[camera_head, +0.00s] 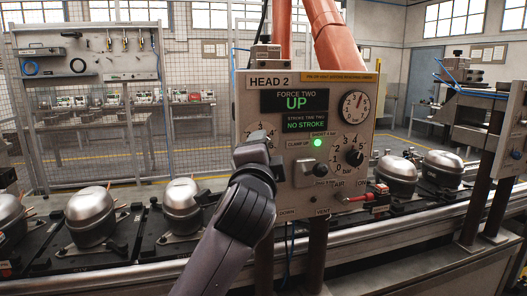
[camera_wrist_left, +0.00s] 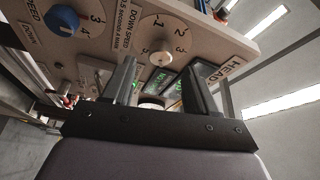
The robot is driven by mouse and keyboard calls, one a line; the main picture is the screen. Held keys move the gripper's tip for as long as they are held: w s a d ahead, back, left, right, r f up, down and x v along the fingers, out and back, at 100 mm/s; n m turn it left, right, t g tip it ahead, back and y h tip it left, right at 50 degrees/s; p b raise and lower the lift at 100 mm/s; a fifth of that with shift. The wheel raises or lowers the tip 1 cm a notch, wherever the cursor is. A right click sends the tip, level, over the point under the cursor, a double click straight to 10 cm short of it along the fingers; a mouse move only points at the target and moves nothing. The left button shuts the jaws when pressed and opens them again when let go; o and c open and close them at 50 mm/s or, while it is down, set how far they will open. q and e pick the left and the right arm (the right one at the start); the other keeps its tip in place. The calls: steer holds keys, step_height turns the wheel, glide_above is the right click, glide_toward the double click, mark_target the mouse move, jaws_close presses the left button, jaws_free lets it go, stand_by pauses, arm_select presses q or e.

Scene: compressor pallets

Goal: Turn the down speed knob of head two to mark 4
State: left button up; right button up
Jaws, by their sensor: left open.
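The grey control panel (camera_head: 340,100) labelled HEAD 2 faces me. My left gripper (camera_head: 258,145) is in front of its left side and hides most of a numbered dial there. In the left wrist view the panel appears turned on its side. The down speed knob (camera_wrist_left: 162,57) is pale and sits on a white dial (camera_wrist_left: 150,32) with marks 1, 2 and 3 legible. Its pointer cannot be read. My left gripper (camera_wrist_left: 158,72) is open, its fingertips spread on either side of the knob; contact cannot be told. My right gripper is not in view.
A blue knob (camera_wrist_left: 62,20) is on a neighbouring dial. The panel also has a black bar knob (camera_head: 354,157), a gauge (camera_head: 354,106), a lit green lamp (camera_head: 318,142) and a red valve handle (camera_head: 357,199). Silver compressors (camera_head: 91,212) stand on the conveyor behind.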

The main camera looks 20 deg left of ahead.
arm_select(q)
steer(key=shift+v, duration=1.4)
steer(key=s+f+n+g+h, duration=0.2)
steer(key=f, duration=1.3)
steer(key=s+f+n+g+h, duration=0.1)
steer(key=s+f+g+h, duration=0.1)
steer(key=f, duration=1.3)
steer(key=s+a+f+n+g+h, duration=0.2)
steer(key=s+f+n, duration=0.5)
steer(key=s+f, duration=1.3)
steer(key=shift+s+a+f+n+g, duration=0.15)
steer(key=shift+s+a+n+g, duration=0.4)
steer(key=shift+s+g, duration=0.6)
